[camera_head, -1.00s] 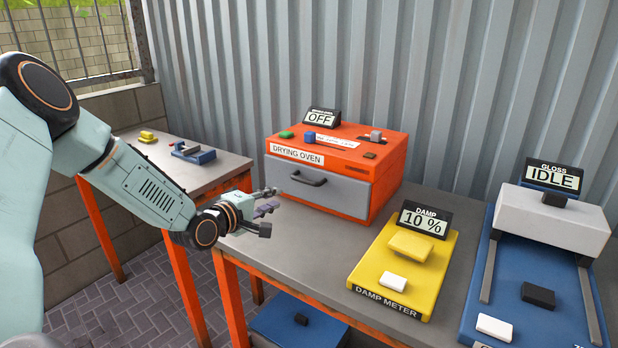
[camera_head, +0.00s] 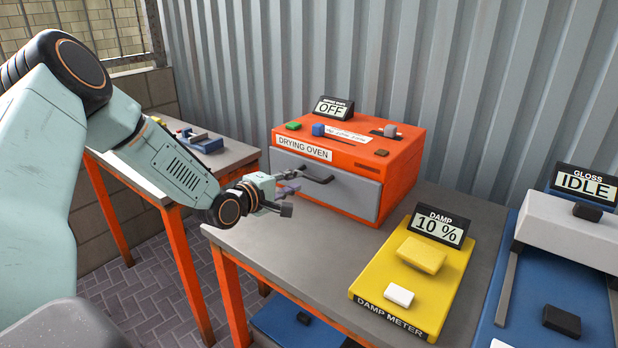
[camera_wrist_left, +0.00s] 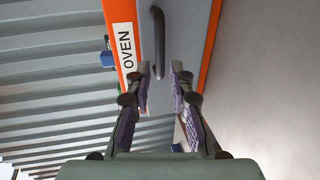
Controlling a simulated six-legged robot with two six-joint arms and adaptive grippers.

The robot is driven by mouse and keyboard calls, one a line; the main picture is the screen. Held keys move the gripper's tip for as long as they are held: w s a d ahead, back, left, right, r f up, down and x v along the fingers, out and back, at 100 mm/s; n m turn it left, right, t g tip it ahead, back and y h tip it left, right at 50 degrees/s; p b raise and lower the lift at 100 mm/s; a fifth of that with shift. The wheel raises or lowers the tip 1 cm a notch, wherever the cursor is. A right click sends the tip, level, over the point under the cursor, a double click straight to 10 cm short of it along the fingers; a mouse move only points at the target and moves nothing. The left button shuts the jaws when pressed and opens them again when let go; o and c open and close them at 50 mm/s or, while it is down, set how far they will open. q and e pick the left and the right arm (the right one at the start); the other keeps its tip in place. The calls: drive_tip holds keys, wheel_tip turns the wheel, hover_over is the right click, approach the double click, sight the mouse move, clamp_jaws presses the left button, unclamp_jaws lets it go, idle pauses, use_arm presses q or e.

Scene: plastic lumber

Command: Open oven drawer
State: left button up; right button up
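The orange drying oven (camera_head: 400,165) stands on the grey table, with its label and an OFF display (camera_head: 331,108) on top. Its grey drawer front (camera_head: 352,193) sits flush in the body, so the drawer is closed. A dark bar handle (camera_head: 318,179) crosses the drawer front. My left gripper (camera_head: 293,187) is open and empty just in front of the handle. In the left wrist view, the handle (camera_wrist_left: 159,45) lies just beyond the gap between the spread fingertips (camera_wrist_left: 161,72); contact cannot be told. My right gripper is not in view.
The yellow damp meter (camera_head: 375,285) and blue gloss unit (camera_head: 575,275) stand to the right of the oven. A second table (camera_head: 232,152) with small items is behind my left arm. The grey tabletop (camera_head: 290,245) before the oven is clear.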

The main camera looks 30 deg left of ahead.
sight(308, 177)
use_arm(q)
drive_tip(key=x, duration=0.4)
drive_tip(key=b+x, duration=0.1)
drive_tip(key=x, duration=0.1)
drive_tip(key=shift+d+f, duration=0.15)
drive_tip(key=shift+d, duration=0.2)
drive_tip(key=shift+w+a, duration=0.1)
drive_tip(key=shift+w+d, duration=0.25)
drive_tip(key=shift+c, duration=0.5)
drive_tip(key=shift+s+a, duration=0.1)
drive_tip(key=shift+a, duration=0.1)
clamp_jaws()
